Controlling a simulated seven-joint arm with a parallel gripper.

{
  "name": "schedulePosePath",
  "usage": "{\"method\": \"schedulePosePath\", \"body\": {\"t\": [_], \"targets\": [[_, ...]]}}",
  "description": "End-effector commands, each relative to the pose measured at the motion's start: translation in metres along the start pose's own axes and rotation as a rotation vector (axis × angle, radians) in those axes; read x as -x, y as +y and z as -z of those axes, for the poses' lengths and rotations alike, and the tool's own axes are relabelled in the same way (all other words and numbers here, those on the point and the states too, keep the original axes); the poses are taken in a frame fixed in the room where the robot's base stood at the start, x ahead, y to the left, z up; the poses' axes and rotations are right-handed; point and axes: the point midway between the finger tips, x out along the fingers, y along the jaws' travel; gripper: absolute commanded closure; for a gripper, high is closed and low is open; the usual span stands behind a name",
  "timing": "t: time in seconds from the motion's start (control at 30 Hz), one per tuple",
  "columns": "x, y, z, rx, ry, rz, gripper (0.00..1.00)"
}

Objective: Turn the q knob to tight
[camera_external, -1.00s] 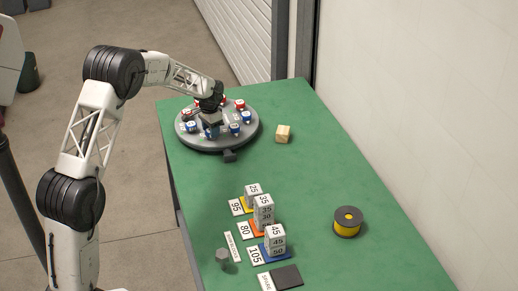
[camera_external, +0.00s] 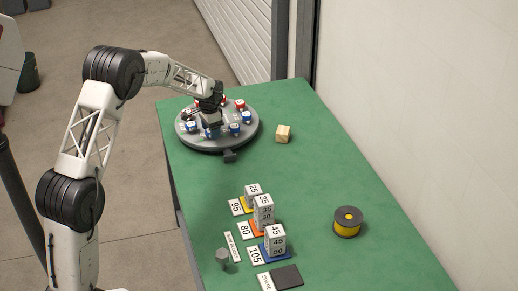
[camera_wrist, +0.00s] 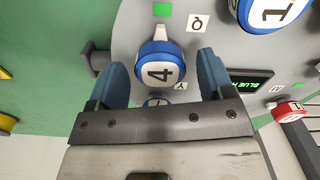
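In the wrist view a blue knob (camera_wrist: 160,69) with a white face marked 4 stands on the grey panel (camera_wrist: 125,27). Its white pointer points up the picture, close to a green square (camera_wrist: 162,9). A tag reading Q (camera_wrist: 196,24) lies just right of the pointer. My gripper (camera_wrist: 163,72) is open, with one blue fingertip on each side of this knob and visible gaps to it. In the external view my gripper (camera_external: 211,124) is low over the round panel (camera_external: 190,144) and hides part of it.
A second blue knob, marked 1 (camera_wrist: 275,10), a red knob (camera_wrist: 287,110) and a display reading BLUE (camera_wrist: 250,83) are nearby. Another knob (camera_wrist: 156,102) is mostly hidden by my gripper.

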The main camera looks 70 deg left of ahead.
Motion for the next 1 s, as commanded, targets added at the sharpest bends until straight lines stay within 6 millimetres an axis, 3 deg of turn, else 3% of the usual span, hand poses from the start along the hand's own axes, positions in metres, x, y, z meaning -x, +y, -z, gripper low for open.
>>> {"method": "schedulePosePath", "body": {"t": [0.37, 1.0], "targets": [[0.005, 0.0, 0.001, 0.0, 0.001, 0.001, 0.26], [0.073, 0.0, 0.0, 0.0, 0.001, 0.001, 0.26]]}}
